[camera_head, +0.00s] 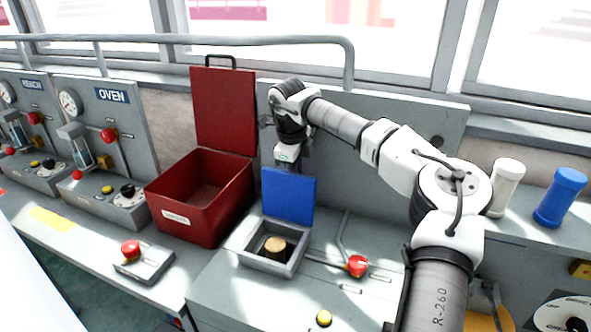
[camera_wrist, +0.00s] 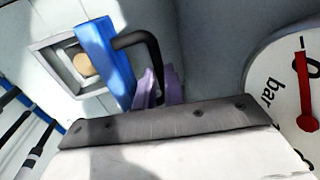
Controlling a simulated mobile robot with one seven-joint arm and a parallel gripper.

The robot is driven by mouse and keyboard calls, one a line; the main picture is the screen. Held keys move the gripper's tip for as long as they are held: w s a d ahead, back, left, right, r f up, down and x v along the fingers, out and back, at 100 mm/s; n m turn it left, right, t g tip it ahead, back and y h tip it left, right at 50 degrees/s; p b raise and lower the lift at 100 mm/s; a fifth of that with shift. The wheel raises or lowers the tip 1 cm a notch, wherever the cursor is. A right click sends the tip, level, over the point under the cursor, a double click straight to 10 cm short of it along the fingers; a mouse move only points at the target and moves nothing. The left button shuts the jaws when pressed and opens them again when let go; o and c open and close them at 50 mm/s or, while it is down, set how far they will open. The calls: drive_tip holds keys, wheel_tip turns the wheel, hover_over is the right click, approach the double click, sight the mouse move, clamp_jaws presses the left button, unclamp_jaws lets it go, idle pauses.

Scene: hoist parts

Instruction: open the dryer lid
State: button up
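A grey box (camera_head: 246,247) stands on the bench with a round tan-topped thing (camera_head: 275,246) inside. I take it for the dryer, but see no readable name. Its blue lid (camera_head: 288,195) stands upright at the back, so the box is open. In the wrist view the blue lid (camera_wrist: 106,62) carries a bent black handle (camera_wrist: 134,38). My gripper (camera_head: 288,168) is at the lid's top edge. In the wrist view the purple fingertips of my gripper (camera_wrist: 160,88) sit close on either side of the handle and look shut on it. The actual contact is partly hidden.
A red box (camera_head: 186,211) with its red lid (camera_head: 224,110) raised stands left of the grey box. A red knob (camera_head: 357,265) and yellow button (camera_head: 323,318) are nearby. White (camera_head: 506,188) and blue (camera_head: 560,197) cylinders stand right. A gauge (camera_wrist: 290,85) is near my wrist.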

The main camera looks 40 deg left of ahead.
drive_tip(key=o, duration=0.4)
drive_tip(key=shift+r, duration=0.15)
drive_tip(key=r, duration=0.4)
drive_tip(key=s+r+b, duration=0.1)
drive_tip(key=r, duration=0.4)
drive_tip(key=s+r+b, duration=0.1)
drive_tip(key=r, duration=0.3)
drive_tip(key=shift+s+d+r, duration=0.25)
drive_tip(key=shift+d+r, duration=0.05)
drive_tip(key=shift+d, duration=0.05)
